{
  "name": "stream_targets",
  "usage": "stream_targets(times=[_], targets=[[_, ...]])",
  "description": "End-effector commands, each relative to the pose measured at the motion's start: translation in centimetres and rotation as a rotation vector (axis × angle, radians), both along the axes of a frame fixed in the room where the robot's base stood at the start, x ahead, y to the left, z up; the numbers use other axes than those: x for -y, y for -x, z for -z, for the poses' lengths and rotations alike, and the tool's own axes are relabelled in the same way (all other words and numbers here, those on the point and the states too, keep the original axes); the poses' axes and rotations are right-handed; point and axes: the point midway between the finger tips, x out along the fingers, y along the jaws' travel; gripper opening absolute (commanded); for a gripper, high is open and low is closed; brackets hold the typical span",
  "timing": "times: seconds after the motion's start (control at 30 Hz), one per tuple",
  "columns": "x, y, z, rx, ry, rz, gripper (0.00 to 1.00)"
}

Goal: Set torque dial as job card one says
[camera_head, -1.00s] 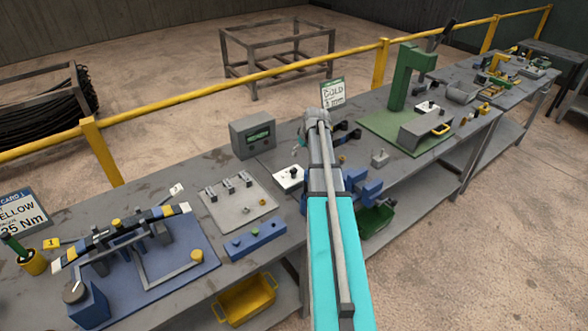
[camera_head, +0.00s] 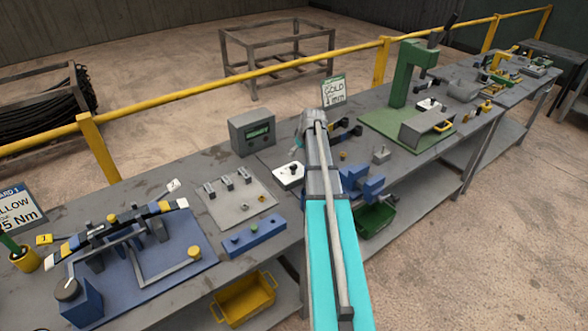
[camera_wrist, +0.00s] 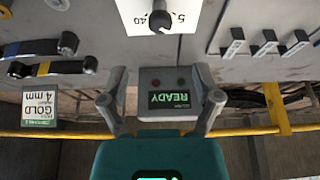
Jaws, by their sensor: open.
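The torque dial is a dark knob on a white plate (camera_head: 289,174), on the bench just left of my arm. In the wrist view the dial knob (camera_wrist: 156,19) is at the top, with "40" and a partly covered number beside it. Job card one (camera_head: 20,208) is cut off at the left edge; it reads yellow and a torque ending in "5 Nm". My gripper (camera_wrist: 161,85) is open and empty, its fingers apart from the dial. In the head view my arm mostly hides it.
A grey display box (camera_head: 252,132), reading "READY" in the wrist view (camera_wrist: 169,99), stands behind the dial. A grey plate with switches (camera_head: 236,205) is to its left, a blue vise (camera_head: 362,184) right of my arm. A gold card (camera_head: 333,91) stands at the back.

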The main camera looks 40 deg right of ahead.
Motion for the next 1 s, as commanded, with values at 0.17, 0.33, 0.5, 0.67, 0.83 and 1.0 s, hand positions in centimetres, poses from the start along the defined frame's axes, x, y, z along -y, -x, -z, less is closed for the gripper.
stream_targets(times=[0.17,0.33,0.5,0.67,0.83,1.0], targets=[[0.0,-0.7,1.8,0.000,0.000,0.000,0.82],[0.0,-1.2,3.2,0.000,0.000,0.000,0.82],[0.1,-1.8,4.5,0.000,0.000,0.000,0.82],[0.1,-2.3,5.7,0.000,0.000,0.000,0.82],[0.1,-2.8,7.0,0.000,0.000,0.000,0.82],[0.1,-3.3,8.1,0.000,0.000,0.000,0.82]])
